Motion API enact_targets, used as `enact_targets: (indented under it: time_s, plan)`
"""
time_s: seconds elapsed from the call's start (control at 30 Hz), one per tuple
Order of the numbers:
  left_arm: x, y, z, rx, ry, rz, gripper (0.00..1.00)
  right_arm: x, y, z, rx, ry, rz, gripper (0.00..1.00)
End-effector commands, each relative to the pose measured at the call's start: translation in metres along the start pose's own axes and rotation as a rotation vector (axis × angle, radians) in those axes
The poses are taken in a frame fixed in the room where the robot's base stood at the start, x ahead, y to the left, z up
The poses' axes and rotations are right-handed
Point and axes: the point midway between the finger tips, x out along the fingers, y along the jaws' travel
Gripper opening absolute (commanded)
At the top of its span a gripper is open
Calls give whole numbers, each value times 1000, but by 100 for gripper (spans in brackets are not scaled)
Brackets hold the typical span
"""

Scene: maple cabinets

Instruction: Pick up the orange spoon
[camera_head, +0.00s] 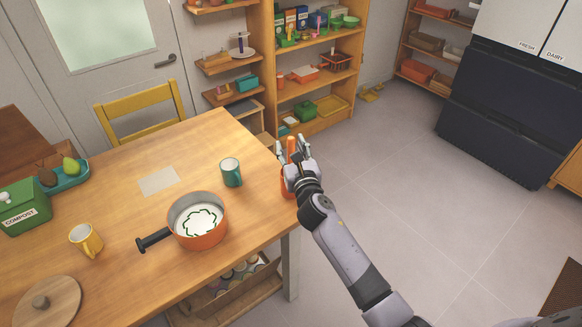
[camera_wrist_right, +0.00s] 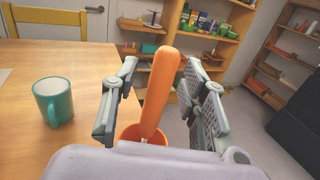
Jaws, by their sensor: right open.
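The orange spoon (camera_wrist_right: 159,88) stands upright, slightly tilted, in an orange cup (camera_wrist_right: 130,134) near the right edge of the wooden table. Its upper part also shows in the head view (camera_head: 292,146). My right gripper (camera_wrist_right: 155,90) is open, with one finger on each side of the spoon and gaps visible between. In the head view my right gripper (camera_head: 291,150) is over the table's right edge and hides much of the cup (camera_head: 287,186). The spoon's lower end is hidden inside the cup. My left gripper is not in view.
A teal mug (camera_head: 231,172) stands left of the gripper. A shelf (camera_head: 312,125) stands behind. Floor on the right is clear.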

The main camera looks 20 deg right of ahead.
Motion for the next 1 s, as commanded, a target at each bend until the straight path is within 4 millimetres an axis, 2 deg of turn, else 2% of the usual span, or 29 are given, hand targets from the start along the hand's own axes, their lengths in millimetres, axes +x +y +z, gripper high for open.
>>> enact_targets:
  time_s: [0.23, 0.83, 1.0]
  plan:
    - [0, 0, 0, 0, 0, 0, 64, 2, 0, 0, 0, 0, -1, 40]
    - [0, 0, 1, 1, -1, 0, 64, 2, 0, 0, 0, 0, 0, 1]
    - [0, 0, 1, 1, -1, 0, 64, 2, 0, 0, 0, 0, 0, 0]
